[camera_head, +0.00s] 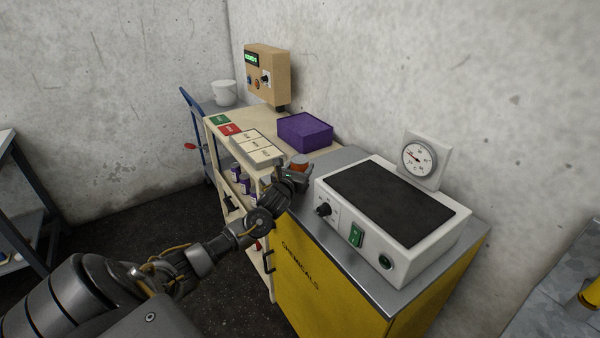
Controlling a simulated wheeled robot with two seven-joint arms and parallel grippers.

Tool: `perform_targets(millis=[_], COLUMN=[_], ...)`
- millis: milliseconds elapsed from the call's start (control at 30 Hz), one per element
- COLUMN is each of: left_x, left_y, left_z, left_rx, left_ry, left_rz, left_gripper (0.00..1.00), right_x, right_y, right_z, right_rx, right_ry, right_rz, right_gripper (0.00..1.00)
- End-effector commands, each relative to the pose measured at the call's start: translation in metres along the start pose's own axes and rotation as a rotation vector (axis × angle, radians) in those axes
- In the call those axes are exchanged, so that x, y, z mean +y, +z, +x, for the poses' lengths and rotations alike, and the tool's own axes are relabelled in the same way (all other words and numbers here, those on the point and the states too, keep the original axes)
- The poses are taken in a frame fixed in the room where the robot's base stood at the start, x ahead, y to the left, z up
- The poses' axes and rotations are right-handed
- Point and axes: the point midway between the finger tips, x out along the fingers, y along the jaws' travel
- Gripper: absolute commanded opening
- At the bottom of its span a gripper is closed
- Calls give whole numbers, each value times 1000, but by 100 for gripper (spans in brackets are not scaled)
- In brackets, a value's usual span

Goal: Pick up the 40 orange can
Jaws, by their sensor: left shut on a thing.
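An orange can (299,163) shows in the head view at the near edge of the beige bench, beside the yellow cabinet. It is small and partly hidden behind my left gripper (296,175). My left arm comes in from the lower left, and its gripper is shut on the orange can. Any marking on the can is too small to read. My right gripper is not in view.
A white hotplate-like device (330,218) with a dark top stands on the yellow chemicals cabinet (335,290). A white bucket (224,92) is behind.

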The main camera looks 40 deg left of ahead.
Motion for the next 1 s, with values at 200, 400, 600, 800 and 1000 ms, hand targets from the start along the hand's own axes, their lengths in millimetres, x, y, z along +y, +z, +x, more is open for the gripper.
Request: perform_targets(millis=[200, 400, 600, 800, 1000], left_x=[0, 0, 0, -8, -22], left_y=[2, 3, 17, 59, 95], left_z=[0, 0, 0, -22, -63], left_rx=[-3, -4, -7, -9, -6], left_ry=[0, 0, 0, -5, -4], left_rz=[0, 0, 1, 1, 0], left_gripper=[20, 20, 20, 20, 20], right_x=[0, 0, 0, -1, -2], right_y=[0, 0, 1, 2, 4], right_z=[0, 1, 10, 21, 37], right_rx=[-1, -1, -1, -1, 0], right_ry=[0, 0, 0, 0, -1], right_rz=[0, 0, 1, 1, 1], right_gripper=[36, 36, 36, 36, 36])
